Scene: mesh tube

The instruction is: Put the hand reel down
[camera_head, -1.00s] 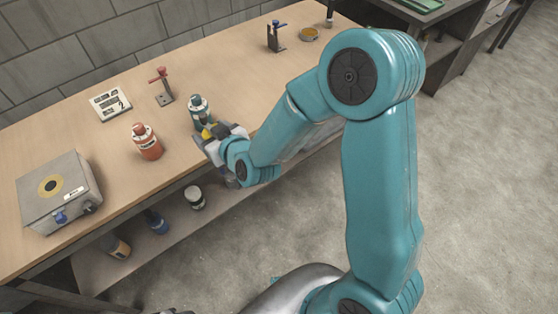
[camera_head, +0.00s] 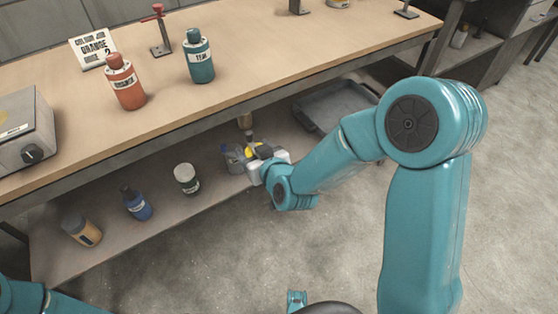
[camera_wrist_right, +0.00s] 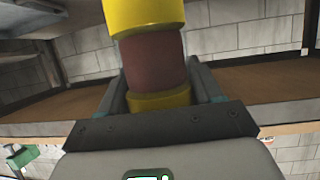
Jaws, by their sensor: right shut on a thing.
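My right gripper (camera_head: 256,156) is at the lower shelf (camera_head: 215,195), below the front edge of the workbench. It is shut on the hand reel (camera_wrist_right: 152,60), which shows in the right wrist view as a dark red-brown drum between two yellow ends. I cannot tell whether the reel touches the shelf. My left gripper is out of view.
On the shelf stand a dark jar with a white lid (camera_head: 187,178), a blue bottle (camera_head: 136,203) and an orange-brown container (camera_head: 82,231). A grey tray (camera_head: 335,105) lies to the right. The benchtop (camera_head: 265,60) above holds red and teal bottles.

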